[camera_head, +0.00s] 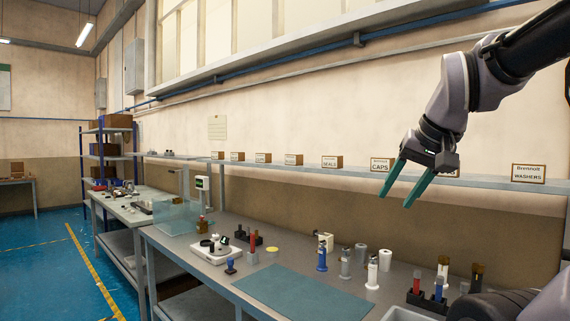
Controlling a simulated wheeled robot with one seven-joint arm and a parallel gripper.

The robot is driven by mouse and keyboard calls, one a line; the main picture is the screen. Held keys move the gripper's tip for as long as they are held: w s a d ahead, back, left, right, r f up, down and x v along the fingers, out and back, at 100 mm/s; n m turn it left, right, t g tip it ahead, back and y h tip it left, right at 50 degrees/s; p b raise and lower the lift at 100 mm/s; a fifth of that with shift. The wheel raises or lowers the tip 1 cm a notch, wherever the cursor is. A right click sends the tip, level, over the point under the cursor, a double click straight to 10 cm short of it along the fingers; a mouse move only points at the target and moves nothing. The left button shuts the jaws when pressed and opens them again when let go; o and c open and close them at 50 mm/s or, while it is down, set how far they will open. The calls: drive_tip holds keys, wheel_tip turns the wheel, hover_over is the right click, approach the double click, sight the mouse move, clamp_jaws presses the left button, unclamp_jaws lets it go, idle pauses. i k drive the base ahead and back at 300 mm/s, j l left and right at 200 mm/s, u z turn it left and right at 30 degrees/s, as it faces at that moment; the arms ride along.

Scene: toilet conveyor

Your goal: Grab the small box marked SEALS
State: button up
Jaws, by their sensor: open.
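The small box marked SEALS (332,161) stands on the long wall shelf (300,168), a little right of the picture's middle. It is brown with a white label on its front. My gripper (397,190) has two green fingers, spread apart and empty. It hangs to the right of the SEALS box in the picture, near the CAPS box (380,165), and is apart from the SEALS box. One finger crosses the picture just right of the CAPS label. How far my gripper is from the shelf in depth is hard to tell.
More labelled boxes line the shelf, with the WASHERS box (528,174) at the right and one partly hidden behind my gripper. The workbench below holds a blue-green mat (305,293), a white scale (214,250), bottles and rolls. A blue pipe runs along the wall above.

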sight(330, 162)
drive_tip(key=z, duration=0.45)
drive_tip(key=i+j+z, duration=0.15)
drive_tip(key=j, duration=0.3)
drive_tip(key=i+j+z, duration=0.15)
drive_tip(key=j, duration=0.35)
drive_tip(key=i+j+z, duration=0.1)
drive_tip(key=j, duration=0.35)
drive_tip(key=i+j+z, duration=0.15)
drive_tip(key=j, duration=0.4)
drive_tip(key=i+j+z, duration=0.15)
drive_tip(key=j, duration=0.35)
